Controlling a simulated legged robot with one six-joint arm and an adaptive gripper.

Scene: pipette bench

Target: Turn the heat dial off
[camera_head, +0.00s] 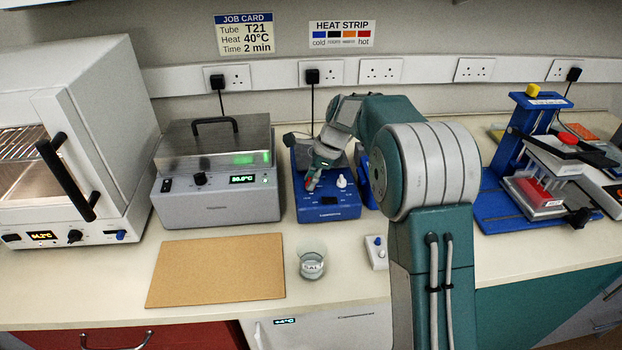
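A blue bench unit (343,211) stands against the back of the bench, with a white knob (341,181) on its top right. My gripper (312,184) reaches down over the left part of this unit, left of the white knob. A small red part shows at its fingertips; I cannot tell whether it touches them. The fingers are too small to show open or shut. A grey heated bath (215,207) to the left has a black dial (199,178) and a lit green display. The oven at far left has another black dial (74,236). No dial label is readable, so I cannot tell which is the heat dial.
A brown board (216,270) lies in front of the bath. A glass beaker (312,260) stands to its right, and a small white box with a blue knob (376,251) is farther right. A blue press stand (527,160) is at right.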

